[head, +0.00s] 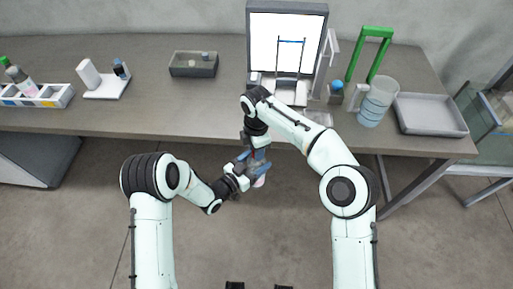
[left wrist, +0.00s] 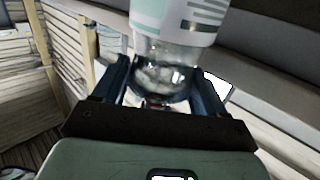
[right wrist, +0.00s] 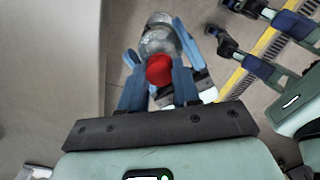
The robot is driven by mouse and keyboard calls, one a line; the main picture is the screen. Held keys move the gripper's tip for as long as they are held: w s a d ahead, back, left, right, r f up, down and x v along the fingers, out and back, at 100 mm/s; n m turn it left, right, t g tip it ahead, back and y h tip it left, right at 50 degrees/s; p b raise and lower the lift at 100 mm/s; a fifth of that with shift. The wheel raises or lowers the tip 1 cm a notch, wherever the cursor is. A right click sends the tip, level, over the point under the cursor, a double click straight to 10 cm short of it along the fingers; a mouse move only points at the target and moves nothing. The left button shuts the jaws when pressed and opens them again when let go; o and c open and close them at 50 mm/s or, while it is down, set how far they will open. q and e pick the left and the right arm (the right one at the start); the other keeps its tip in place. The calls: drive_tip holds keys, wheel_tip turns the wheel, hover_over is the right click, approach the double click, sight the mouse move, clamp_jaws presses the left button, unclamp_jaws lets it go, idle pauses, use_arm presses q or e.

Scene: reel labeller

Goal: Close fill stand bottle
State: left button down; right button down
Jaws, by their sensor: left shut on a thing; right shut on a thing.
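A clear bottle with a white and teal label (left wrist: 185,18) is held in the air in front of the bench. My left gripper (left wrist: 160,78) is shut around its clear part. In the right wrist view a red cap (right wrist: 159,70) sits at the end of the clear bottle (right wrist: 160,40). My right gripper (right wrist: 158,84) is shut on the red cap, with one blue finger on each side. In the head view my right gripper (head: 258,154) and left gripper (head: 253,169) meet and hide most of the bottle. Whether the cap is fully seated cannot be told.
On the bench (head: 215,115) stand a white bottle rack (head: 45,98), a dark tray (head: 193,70), a screen (head: 286,40), a green frame (head: 372,50), stacked clear tubs (head: 377,100) and a grey tray (head: 430,114). The bench's front edge lies just beyond my grippers.

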drive_tip(key=m, duration=1.4)
drive_tip(key=shift+m, duration=0.4)
drive_tip(key=m, duration=0.3)
drive_tip(key=c, duration=0.8)
unclamp_jaws()
drive_tip(key=shift+r, duration=2.25)
drive_tip(key=shift+c, duration=0.5)
